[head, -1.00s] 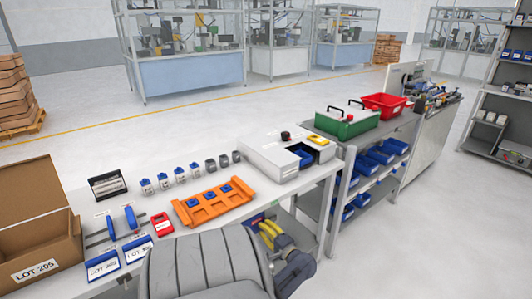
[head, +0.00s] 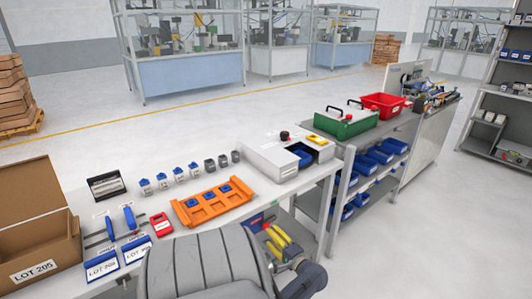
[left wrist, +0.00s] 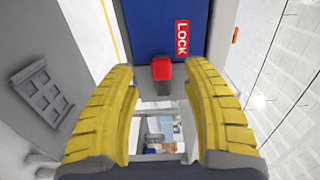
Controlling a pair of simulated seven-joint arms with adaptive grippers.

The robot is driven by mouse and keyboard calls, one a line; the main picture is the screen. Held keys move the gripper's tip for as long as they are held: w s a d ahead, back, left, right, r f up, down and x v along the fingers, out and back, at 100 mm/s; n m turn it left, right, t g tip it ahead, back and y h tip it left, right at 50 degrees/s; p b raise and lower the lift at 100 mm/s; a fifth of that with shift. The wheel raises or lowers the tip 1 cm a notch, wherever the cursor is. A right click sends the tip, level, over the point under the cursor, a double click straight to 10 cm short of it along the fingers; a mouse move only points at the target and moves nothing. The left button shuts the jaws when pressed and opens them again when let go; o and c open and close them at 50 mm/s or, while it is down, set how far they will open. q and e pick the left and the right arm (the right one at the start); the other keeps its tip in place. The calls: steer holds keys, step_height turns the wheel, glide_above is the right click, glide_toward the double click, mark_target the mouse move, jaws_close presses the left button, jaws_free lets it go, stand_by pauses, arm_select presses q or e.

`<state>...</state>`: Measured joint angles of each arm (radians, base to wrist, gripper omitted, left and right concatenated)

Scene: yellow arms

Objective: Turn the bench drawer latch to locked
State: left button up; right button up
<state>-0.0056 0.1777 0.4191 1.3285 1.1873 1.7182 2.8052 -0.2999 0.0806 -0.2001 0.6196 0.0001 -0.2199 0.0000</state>
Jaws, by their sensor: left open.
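The latch's red-tipped grey lever (left wrist: 162,72) shows in the left wrist view, in front of a blue panel (left wrist: 150,28) with a red LOCK label (left wrist: 181,38). In the head view, the blue panel (head: 256,222) shows below the bench top. My left gripper (head: 273,236) is beside it, below the bench edge. In the left wrist view, its yellow fingers (left wrist: 160,76) stand open on either side of the lever, with gaps on both sides. My right gripper is not in view.
The bench top (head: 215,220) holds an orange tray (head: 212,205), a white box (head: 285,155), small blue-topped parts and a cardboard box (head: 40,240). A shelf cart with blue bins (head: 375,155) stands to the right. The floor at the right (head: 430,230) is clear.

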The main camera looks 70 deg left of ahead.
arm_select(q)
steer(key=v, duration=0.6)
steer(key=shift+d, duration=0.15)
stand_by(0.3)
